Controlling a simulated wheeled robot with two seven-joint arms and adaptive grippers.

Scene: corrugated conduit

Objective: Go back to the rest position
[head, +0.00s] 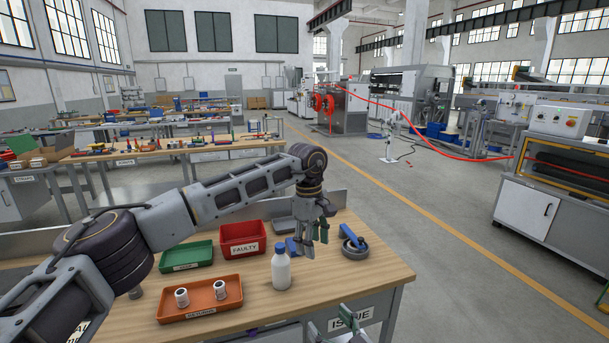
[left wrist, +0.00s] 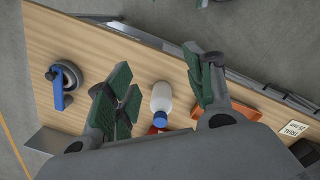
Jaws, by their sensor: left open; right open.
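My left gripper (head: 316,245) is open and empty above the workbench (head: 375,283), fingers pointing down. In the left wrist view its green-padded fingers (left wrist: 156,75) stand wide apart. A white bottle with a blue cap (head: 282,270) stands on the bench, left of and nearer than the left gripper in the head view. The bottle also shows in the left wrist view (left wrist: 161,100), in the gap between the fingers but not held.
On the bench are a red FAULTY bin (head: 243,237), a green tray (head: 186,256), an orange tray (head: 200,312) with two white fittings, and a blue-handled round tool (head: 354,244). Open floor lies right of the bench.

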